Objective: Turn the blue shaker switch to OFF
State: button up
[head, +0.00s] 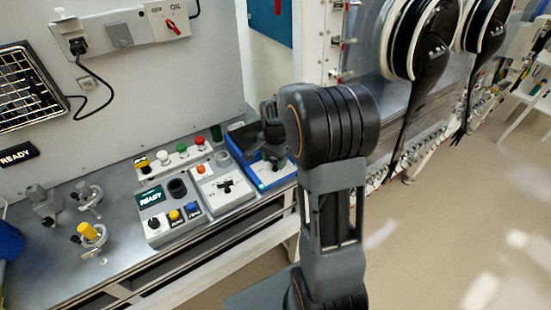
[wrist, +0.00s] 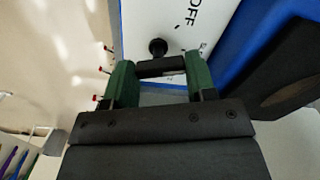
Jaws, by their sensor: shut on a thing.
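The blue shaker (head: 236,150) sits at the right end of the bench in the head view, below and partly behind my gripper. In the wrist view its blue body (wrist: 236,45) surrounds a white panel (wrist: 140,18) with "OFF" printed on it and a short tick mark beside the word. My gripper (wrist: 159,74) reaches down to this panel, its green fingers at both ends of the black switch handle (wrist: 160,66). It is shut on that handle. A round black part (wrist: 158,47) shows beyond the handle, apart from the tick mark.
A grey-white box with a black switch (head: 225,186) stands just left of the shaker. Further left is a control box with a READY display (head: 150,198) and coloured buttons. Clamps (head: 90,232) stand on the left bench. Black gloves (head: 430,55) hang at the right.

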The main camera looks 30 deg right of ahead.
aim_at(275, 161)
jog(key=shift+c, duration=0.8)
jog(key=shift+n, duration=0.3)
jog(key=n, duration=0.3)
jog(key=shift+n+b, duration=0.45)
jog(key=shift+n, duration=1.65)
jog(key=o, duration=0.9)
jog(key=shift+o, duration=0.2)
jog(key=shift+r, duration=0.1)
notch_tip(275, 161, up, 14)
